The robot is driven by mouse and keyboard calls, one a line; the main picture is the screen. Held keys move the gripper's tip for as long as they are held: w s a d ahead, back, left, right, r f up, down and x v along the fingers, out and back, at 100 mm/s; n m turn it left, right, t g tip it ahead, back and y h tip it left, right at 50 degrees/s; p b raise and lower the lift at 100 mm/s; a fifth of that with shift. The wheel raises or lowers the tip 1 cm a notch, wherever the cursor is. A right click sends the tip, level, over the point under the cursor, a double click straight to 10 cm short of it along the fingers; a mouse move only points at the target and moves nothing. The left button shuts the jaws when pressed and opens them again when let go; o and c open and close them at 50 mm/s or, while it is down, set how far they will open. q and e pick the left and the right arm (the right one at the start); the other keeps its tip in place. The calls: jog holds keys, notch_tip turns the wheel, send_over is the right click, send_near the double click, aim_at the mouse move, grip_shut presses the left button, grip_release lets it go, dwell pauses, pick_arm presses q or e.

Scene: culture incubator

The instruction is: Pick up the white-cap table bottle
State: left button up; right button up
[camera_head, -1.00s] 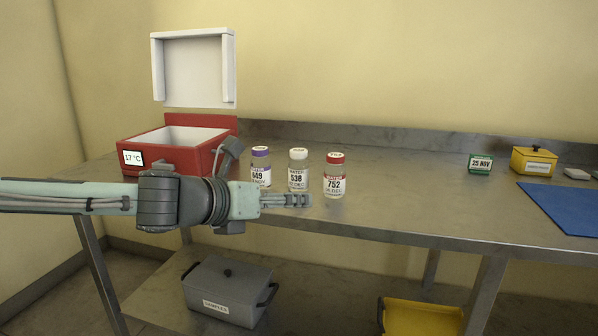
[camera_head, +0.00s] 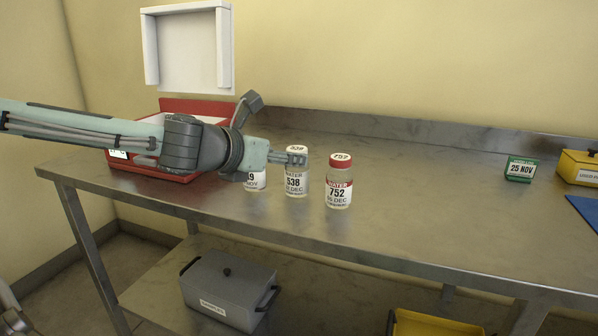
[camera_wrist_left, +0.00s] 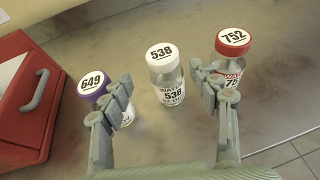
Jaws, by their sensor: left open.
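The white-cap bottle, labelled 538, (camera_head: 295,184) stands upright on the steel table, in the middle of a row of three. In the left wrist view the white-cap bottle (camera_wrist_left: 166,84) lies ahead of and between the open fingers, apart from both. My left gripper (camera_head: 296,158) is open and empty; in the head view its fingertips overlap the bottle's upper part. It also fills the lower part of the left wrist view (camera_wrist_left: 158,98). My right gripper is not in view.
The red-cap bottle 752 (camera_head: 339,184) stands right of it. The purple-cap bottle 649 (camera_wrist_left: 93,86) stands left, partly hidden by my arm in the head view. A red box with raised white lid (camera_head: 187,50) is at left. A green date block (camera_head: 521,170) is far right.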

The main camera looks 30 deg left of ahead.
aim_at(291, 167)
pick_arm(q)
jog(key=shift+x, duration=1.2)
jog(key=shift+w+d, duration=0.25)
jog(key=shift+w, duration=0.1)
jog(key=shift+w+a+f+b, duration=0.1)
jog(key=shift+w+f+b, duration=0.15)
jog(key=shift+w+b, duration=0.35)
jog(key=shift+w, duration=0.6)
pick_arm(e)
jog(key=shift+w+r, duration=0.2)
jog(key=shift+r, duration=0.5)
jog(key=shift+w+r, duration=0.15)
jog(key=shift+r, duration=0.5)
pick_arm(q)
jog(key=shift+c, duration=0.6)
jog(key=c, duration=1.2)
